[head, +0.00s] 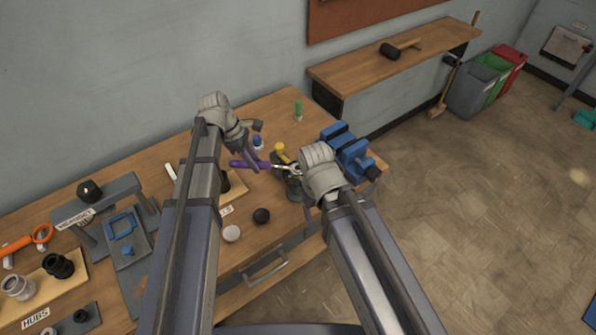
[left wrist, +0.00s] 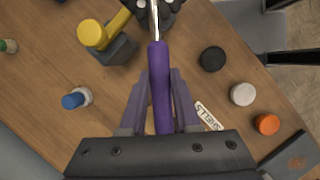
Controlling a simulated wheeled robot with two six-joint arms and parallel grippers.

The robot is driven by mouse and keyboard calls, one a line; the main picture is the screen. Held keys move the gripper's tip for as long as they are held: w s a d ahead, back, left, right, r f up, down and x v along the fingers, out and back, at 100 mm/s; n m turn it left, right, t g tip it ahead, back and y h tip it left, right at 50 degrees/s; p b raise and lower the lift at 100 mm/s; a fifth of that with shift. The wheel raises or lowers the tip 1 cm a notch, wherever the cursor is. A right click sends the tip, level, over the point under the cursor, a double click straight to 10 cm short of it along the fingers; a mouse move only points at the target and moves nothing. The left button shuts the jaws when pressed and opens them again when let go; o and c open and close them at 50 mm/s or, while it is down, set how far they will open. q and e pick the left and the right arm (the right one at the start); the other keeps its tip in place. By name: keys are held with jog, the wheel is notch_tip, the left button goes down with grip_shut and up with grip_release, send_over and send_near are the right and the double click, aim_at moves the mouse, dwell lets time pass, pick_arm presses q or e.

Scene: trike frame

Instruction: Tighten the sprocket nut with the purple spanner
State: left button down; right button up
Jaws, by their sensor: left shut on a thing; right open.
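The purple spanner (head: 250,165) has a purple handle and a bright metal shaft. My left gripper (head: 254,163) is shut on its handle; the left wrist view shows the handle (left wrist: 160,90) between the two fingers (left wrist: 160,105). The shaft points away from the gripper to a dark metal assembly (left wrist: 166,8) at the top edge of that view. The spanner's head and the sprocket nut cannot be made out. My right gripper (head: 318,172) is by the assembly, in front of the blue vise; its fingers are mostly hidden in the head view.
A yellow-capped tool on a dark block (left wrist: 115,45) stands beside the spanner. The blue vise (head: 352,150) is at the bench's right end. A grey stand (head: 100,200) is at left.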

pick_arm(q)
jog(key=shift+w+d+m+g, duration=0.25)
jog(key=shift+w+m, duration=0.5)
jog(key=shift+w, duration=0.05)
jog(key=shift+w+d+m+g, duration=0.2)
jog(key=shift+w+m+g, duration=0.1)
jog(key=shift+w+m, duration=0.5)
jog(key=shift+w+d+m+g, duration=0.25)
jog(key=shift+w+m, duration=0.4)
jog(key=shift+w, duration=0.2)
jog(key=shift+w+d+m+y, duration=0.3)
jog(key=shift+w+m, duration=0.3)
jog(key=shift+s, duration=0.1)
jog(key=shift+s+a+n, duration=0.35)
jog(key=shift+s+n, duration=0.2)
jog(key=shift+n, duration=0.05)
jog(key=c, duration=1.2)
grip_release()
grip_shut()
